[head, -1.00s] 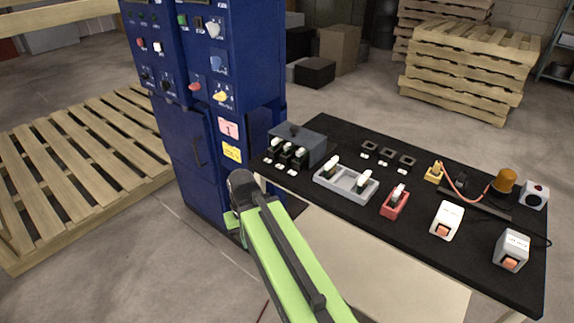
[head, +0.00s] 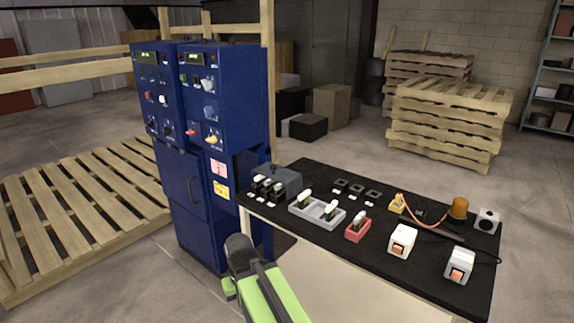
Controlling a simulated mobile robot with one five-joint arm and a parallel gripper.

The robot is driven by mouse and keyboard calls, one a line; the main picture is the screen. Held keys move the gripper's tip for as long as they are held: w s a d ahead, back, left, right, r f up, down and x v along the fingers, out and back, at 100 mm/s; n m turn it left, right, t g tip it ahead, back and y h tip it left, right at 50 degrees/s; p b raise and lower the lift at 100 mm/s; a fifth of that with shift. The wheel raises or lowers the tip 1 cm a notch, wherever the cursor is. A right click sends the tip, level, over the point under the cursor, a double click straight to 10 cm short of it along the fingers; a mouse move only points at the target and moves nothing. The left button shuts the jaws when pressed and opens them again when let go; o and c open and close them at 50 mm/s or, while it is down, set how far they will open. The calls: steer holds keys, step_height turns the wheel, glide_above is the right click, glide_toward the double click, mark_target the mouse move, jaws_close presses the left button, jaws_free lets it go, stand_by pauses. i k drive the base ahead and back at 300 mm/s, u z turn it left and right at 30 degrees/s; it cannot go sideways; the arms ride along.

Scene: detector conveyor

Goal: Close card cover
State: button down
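A dark grey box-like cover (head: 280,179) stands at the back left corner of the black table, beside the blue cabinet. Several cards (head: 267,188) with pale tops stand in dark slots at its front. I cannot tell from this distance how far the cover is tilted. My green and dark grey arm rises from the bottom of the head view, and its dark end (head: 238,250) is in front of the table's left edge, apart from the cover and cards. The gripper's fingers cannot be made out.
The black table (head: 420,275) also holds a grey tray (head: 296,209) with two cards, a red holder (head: 351,231), two white boxes (head: 403,240) and an amber lamp (head: 458,208). The blue cabinet (head: 190,195) stands left of it. Pallets (head: 75,205) lie farther left.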

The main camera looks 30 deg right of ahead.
mark_target(292, 181)
steer(key=u, duration=0.15)
steer(key=i, duration=1.25)
steer(key=u, duration=0.25)
